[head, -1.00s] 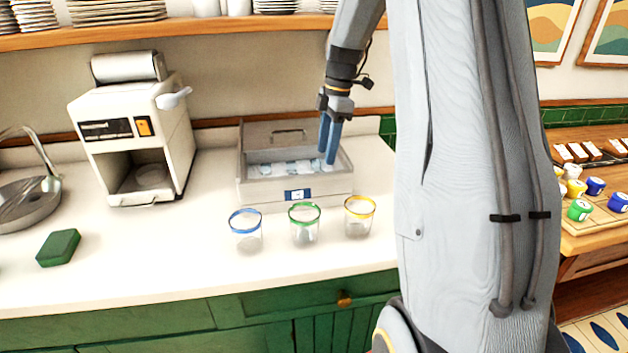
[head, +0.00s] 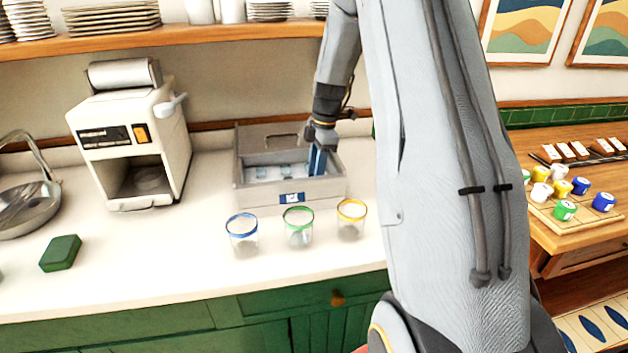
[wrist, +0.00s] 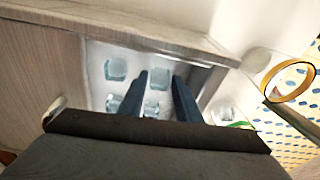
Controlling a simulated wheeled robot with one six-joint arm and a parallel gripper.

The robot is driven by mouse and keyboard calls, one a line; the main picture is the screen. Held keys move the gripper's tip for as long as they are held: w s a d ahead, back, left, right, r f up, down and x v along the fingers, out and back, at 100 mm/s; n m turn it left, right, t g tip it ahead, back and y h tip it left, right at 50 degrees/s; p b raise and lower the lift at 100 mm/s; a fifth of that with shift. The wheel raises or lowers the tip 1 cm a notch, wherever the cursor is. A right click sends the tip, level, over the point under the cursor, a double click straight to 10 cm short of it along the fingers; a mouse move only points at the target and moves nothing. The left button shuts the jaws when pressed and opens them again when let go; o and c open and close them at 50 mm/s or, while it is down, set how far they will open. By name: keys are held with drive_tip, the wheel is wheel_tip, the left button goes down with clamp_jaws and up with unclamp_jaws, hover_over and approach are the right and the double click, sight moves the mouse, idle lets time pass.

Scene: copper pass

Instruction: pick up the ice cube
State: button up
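Several pale, clear ice cubes lie in a grey ice bin (head: 258,197) on the counter. In the wrist view one ice cube (wrist: 158,84) shows between my fingertips, and others lie to the left, such as this ice cube (wrist: 116,69). My gripper (head: 318,161) reaches down into the right part of the bin. In the wrist view my gripper (wrist: 160,75) has its two blue fingers apart, with a gap between them. I cannot tell whether either finger touches a cube. The lower ends of the fingers are hidden by the bin in the head view.
Three glasses stand in front of the bin: blue-rimmed (head: 242,240), green-rimmed (head: 298,232) and yellow-rimmed (head: 350,224). A white machine (head: 130,140) stands left of the bin. A green sponge (head: 61,253) lies at front left. The counter between sponge and glasses is clear.

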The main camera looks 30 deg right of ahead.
drive_tip(key=c, duration=0.6)
drive_tip(key=shift+r, duration=0.1)
drive_tip(key=shift+c, duration=0.2)
wheel_tip(320, 180, up, 10)
drive_tip(key=b, duration=0.3)
drive_tip(key=shift+a, duration=0.1)
